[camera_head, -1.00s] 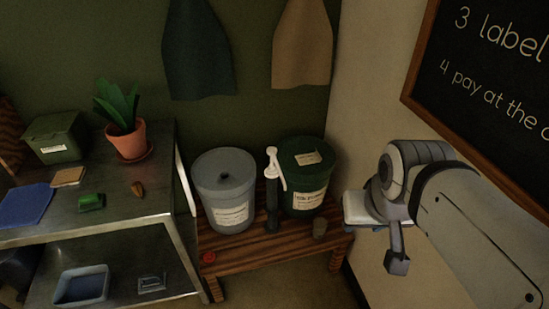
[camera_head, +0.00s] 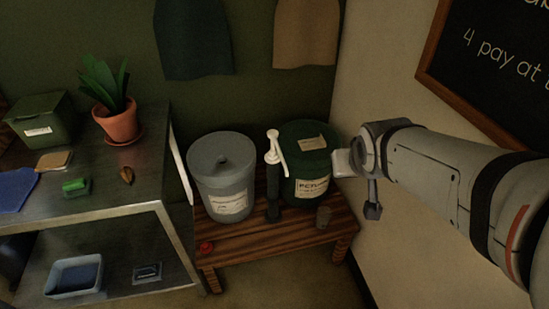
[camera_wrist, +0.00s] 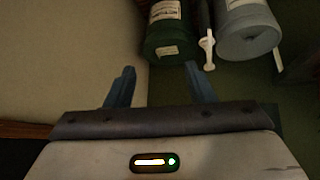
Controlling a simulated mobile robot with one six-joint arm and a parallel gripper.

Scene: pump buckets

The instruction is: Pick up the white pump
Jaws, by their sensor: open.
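The white pump (camera_head: 273,150) stands upright in a dark narrow holder (camera_head: 272,198) on a wooden bench, between a grey bucket and a green bucket. Its spout points right and down, close to the green bucket. In the wrist view, the pump's white head (camera_wrist: 208,45) shows upside down at the top, right of the fingers. My gripper (camera_wrist: 161,76) is open, with nothing between its two dark fingers. In the head view, my gripper's white body (camera_head: 343,163) is at the right of the green bucket; its fingers cannot be made out there.
The grey lidded bucket (camera_head: 222,170) is left of the pump, the green lidded bucket (camera_head: 307,160) right. A metal shelf (camera_head: 160,195) stands left; a wall is right.

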